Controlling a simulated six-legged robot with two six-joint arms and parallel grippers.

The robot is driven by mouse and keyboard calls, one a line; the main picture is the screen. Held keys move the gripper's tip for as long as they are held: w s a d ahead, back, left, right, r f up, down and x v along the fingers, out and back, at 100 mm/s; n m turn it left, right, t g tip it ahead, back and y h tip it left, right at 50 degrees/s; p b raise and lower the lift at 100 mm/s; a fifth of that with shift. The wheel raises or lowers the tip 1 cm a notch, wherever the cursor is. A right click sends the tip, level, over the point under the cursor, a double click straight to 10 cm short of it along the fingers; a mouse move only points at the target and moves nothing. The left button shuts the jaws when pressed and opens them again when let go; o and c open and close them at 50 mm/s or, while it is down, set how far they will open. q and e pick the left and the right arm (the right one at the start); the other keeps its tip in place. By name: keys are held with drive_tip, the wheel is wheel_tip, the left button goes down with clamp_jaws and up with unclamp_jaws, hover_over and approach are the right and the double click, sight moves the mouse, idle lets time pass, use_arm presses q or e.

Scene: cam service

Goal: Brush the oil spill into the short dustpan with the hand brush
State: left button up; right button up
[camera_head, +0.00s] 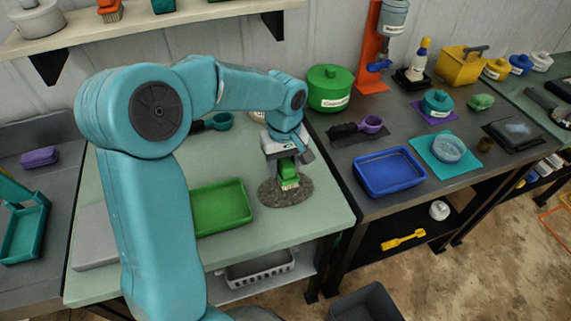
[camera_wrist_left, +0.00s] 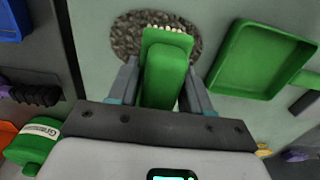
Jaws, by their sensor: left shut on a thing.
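My left gripper (camera_head: 284,160) is shut on the green hand brush (camera_head: 288,174), whose pale bristles point down at the oil spill (camera_head: 298,196). The spill is a dark, grainy oval patch on the pale green tabletop. The bristles overlap it in both views; I cannot tell if they touch it. In the left wrist view the brush (camera_wrist_left: 165,75) sits between the fingers (camera_wrist_left: 160,88), with the spill (camera_wrist_left: 130,35) behind it. The short dustpan (camera_head: 222,207), a shallow green pan, lies left of the spill, partly hidden by my arm. My right gripper is not in view.
A blue tray (camera_head: 390,172), a green lidded pot (camera_head: 329,88) and a purple scoop (camera_head: 372,124) stand on the dark bench to the right. A teal scoop (camera_head: 218,121) lies behind my arm. The tabletop in front of the spill is clear.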

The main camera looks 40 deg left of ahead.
use_arm(q)
drive_tip(key=shift+s+d+r, duration=0.1)
drive_tip(key=shift+d, duration=0.05)
drive_tip(key=shift+a, duration=0.2)
drive_tip(key=shift+f, duration=0.2)
drive_tip(key=shift+d+f+b, duration=0.2)
drive_tip(key=shift+f+b, duration=0.4)
drive_tip(key=shift+b, duration=0.05)
wheel_tip(320, 180, down, 3)
drive_tip(key=shift+s+a+r+b, duration=0.1)
drive_tip(key=shift+a+b, duration=0.05)
drive_tip(key=shift+b, duration=1.05)
drive_tip(key=shift+f+b, duration=0.45)
drive_tip(key=shift+f, duration=0.1)
